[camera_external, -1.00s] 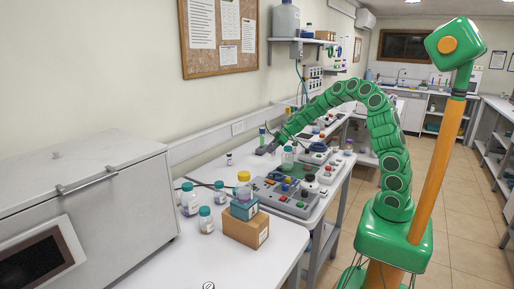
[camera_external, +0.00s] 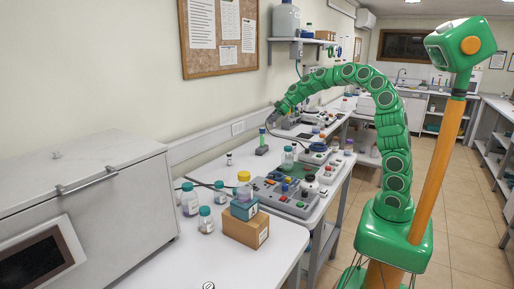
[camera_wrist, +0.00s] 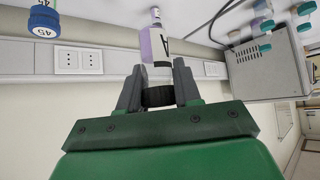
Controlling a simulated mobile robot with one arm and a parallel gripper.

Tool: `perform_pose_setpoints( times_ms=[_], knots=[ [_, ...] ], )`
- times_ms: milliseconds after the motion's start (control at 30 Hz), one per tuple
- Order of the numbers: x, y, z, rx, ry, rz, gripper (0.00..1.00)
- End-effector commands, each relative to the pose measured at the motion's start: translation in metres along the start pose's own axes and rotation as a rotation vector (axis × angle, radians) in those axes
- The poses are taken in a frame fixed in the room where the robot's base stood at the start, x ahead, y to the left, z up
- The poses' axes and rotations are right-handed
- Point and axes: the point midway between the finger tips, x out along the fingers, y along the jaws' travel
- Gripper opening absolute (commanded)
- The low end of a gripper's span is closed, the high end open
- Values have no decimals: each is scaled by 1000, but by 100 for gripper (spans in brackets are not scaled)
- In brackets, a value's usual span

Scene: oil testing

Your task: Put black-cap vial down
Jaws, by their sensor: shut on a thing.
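My gripper (camera_wrist: 157,90) is shut on the black cap of a vial (camera_wrist: 160,97) in the wrist view. Its pale purple body with a label marked "A" (camera_wrist: 155,44) extends from the cap toward the bench, in this upside-down view. The held vial is too small or hidden to make out there.
A small dark-capped vial (camera_external: 229,159) stands alone on the white bench. Teal-capped bottles (camera_external: 190,203) and a cardboard box (camera_external: 246,229) stand nearer. Grey equipment panels (camera_external: 283,196) fill the bench's right side. A blue cap marked "45" (camera_wrist: 43,22) shows close in the wrist view.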

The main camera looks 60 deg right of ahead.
Motion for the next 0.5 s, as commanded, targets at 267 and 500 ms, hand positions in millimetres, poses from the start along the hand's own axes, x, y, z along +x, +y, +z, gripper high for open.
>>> perform_pose_setpoints(
  times_ms=[267, 500],
  knots=[
    [-38, 1, -37, 0, 2, 0, 4],
    [-55, 0, -55, 1, 1, -1, 4]
  ],
)
